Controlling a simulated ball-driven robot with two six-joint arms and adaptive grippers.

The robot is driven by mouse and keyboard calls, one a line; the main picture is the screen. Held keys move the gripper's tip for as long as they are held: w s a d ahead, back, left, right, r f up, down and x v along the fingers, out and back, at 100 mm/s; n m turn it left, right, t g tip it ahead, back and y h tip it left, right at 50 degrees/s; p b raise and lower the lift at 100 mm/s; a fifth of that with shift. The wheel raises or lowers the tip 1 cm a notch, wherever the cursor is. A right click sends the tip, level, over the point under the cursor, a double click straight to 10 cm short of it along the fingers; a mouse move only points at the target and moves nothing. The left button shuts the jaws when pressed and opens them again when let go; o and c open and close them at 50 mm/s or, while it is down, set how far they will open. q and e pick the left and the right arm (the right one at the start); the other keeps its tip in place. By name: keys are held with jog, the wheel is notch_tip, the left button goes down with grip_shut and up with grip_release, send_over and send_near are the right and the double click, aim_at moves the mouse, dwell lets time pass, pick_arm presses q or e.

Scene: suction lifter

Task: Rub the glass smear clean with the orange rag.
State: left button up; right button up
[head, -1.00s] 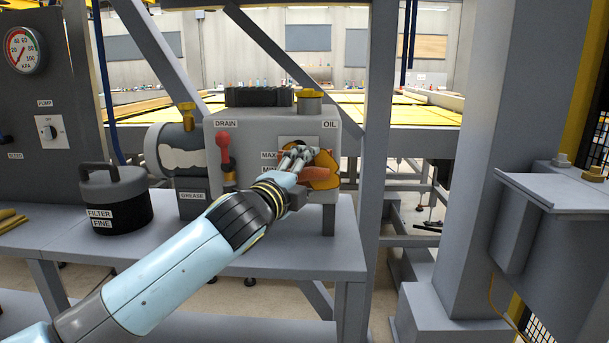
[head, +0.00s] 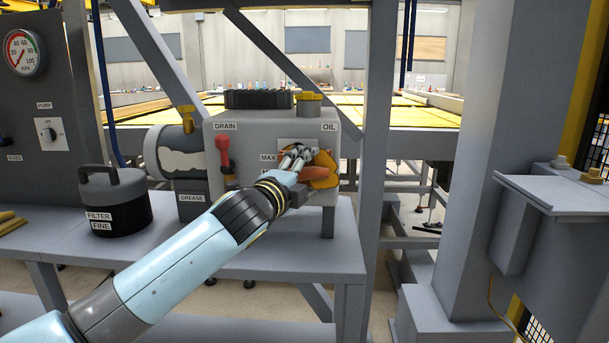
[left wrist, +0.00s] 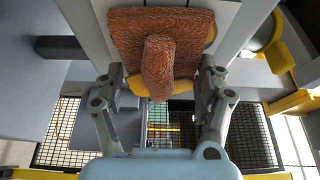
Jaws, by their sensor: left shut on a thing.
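The orange rag (head: 313,174) is in my left gripper (head: 297,157), at the front of the grey pump housing by the OIL label. In the left wrist view the rag (left wrist: 160,65) shows as a flat brown-orange pad with a thick ridge between the fingers of my left gripper (left wrist: 160,88), which is shut on it. A yellow round part (head: 325,163) shows behind the rag, against the housing. The glass and its smear are hidden behind the rag and fingers; I cannot tell how much smear is there. My right gripper is not in view.
The grey housing (head: 245,135) stands on a grey bench (head: 290,250). A red-handled drain lever (head: 223,150) is left of my gripper. A black filter can (head: 115,205) stands further left. A frame post (head: 370,130) rises close on the right.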

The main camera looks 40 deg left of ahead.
pick_arm(q)
jog(key=shift+w, duration=0.1)
jog(key=shift+a, duration=0.15)
jog(key=shift+s+a+b, duration=0.25)
jog(key=shift+s+a, duration=0.35)
jog(key=shift+a, duration=0.2)
jog(key=shift+s+a+b, duration=0.2)
jog(key=shift+s+a, duration=0.35)
jog(key=shift+a, duration=0.25)
jog(key=shift+w+r, duration=0.1)
jog(key=shift+w+d+r+p, duration=0.1)
jog(key=shift+w+d+p, duration=0.2)
jog(key=shift+d+p, duration=0.2)
jog(key=shift+w+d+p, duration=0.3)
jog(key=shift+w+d, duration=0.1)
jog(key=shift+d, duration=0.2)
jog(key=shift+w+d+p, duration=0.25)
jog(key=shift+w+d, duration=0.1)
jog(key=shift+d, duration=0.2)
